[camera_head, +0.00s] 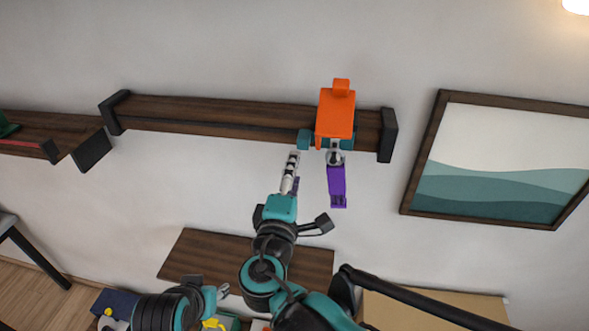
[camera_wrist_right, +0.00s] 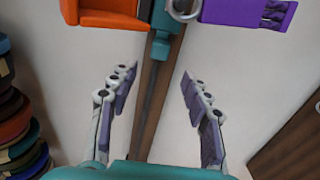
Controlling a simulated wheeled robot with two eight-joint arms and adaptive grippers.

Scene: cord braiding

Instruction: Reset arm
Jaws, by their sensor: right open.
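An orange cord piece (camera_head: 336,112) sits over the dark wood wall shelf (camera_head: 220,114), near its right end, with teal parts (camera_head: 305,139) beside it. A metal ring (camera_head: 334,157) hangs below the orange piece, and a purple cord piece (camera_head: 337,184) hangs under the ring. My right gripper (camera_head: 292,170) is just below the shelf, left of the purple piece. In the right wrist view its fingers (camera_wrist_right: 158,72) are apart and empty, with the orange piece (camera_wrist_right: 108,12), ring (camera_wrist_right: 184,9) and purple piece (camera_wrist_right: 250,12) beyond the tips. My left gripper (camera_head: 222,291) is low at the bottom, its fingers too small to read.
A framed wave picture (camera_head: 500,160) hangs at right. A second shelf (camera_head: 50,140) is at far left. A lower wooden surface (camera_head: 200,256) lies behind my arms. A cardboard-coloured box (camera_head: 420,312) is at bottom right. Stacked coloured rolls (camera_wrist_right: 18,130) stand at left in the wrist view.

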